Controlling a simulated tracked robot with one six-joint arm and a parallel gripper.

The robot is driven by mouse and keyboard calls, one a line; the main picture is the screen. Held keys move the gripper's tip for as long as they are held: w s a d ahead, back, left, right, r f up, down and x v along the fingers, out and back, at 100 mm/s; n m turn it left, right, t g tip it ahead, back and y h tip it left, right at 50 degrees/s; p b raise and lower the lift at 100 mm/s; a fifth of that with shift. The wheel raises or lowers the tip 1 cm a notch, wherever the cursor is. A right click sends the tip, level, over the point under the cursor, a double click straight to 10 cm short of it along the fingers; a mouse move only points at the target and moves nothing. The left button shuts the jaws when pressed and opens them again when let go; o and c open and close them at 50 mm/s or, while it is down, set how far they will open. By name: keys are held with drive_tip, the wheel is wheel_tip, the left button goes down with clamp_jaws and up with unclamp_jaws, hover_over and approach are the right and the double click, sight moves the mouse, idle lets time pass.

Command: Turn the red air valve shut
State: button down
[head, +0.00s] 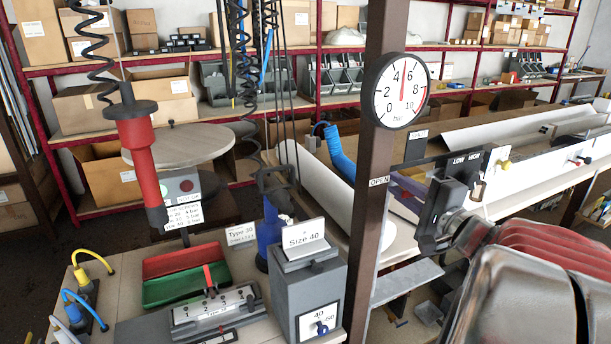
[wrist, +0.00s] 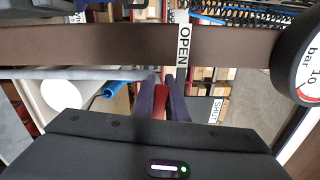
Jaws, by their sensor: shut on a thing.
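The red air valve's lever (wrist: 160,103) shows in the wrist view between the two dark fingers of my gripper (wrist: 161,88), which is shut on it. The lever lies beside the brown post (wrist: 90,46), near the OPEN label (wrist: 184,45); a SHUT label (wrist: 215,111) is farther to the right. In the head view my gripper (head: 408,186) reaches the post from the right, beside the OPEN label (head: 379,181). The fingers mostly hide the valve there. The round pressure gauge (head: 401,91) above has its red needle near 5 bar.
The brown post (head: 370,240) stands close to my gripper. A grey Size 40 box (head: 308,290), a red and green tray (head: 188,272) and a red-handled tool (head: 139,150) are to the left. A long bench with a white profile (head: 530,145) runs behind.

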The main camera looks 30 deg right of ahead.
drive_tip(key=shift+f, duration=0.15)
drive_tip(key=c, duration=2.1)
unclamp_jaws()
drive_tip(key=shift+o, duration=0.3)
drive_tip(key=shift+s, duration=0.15)
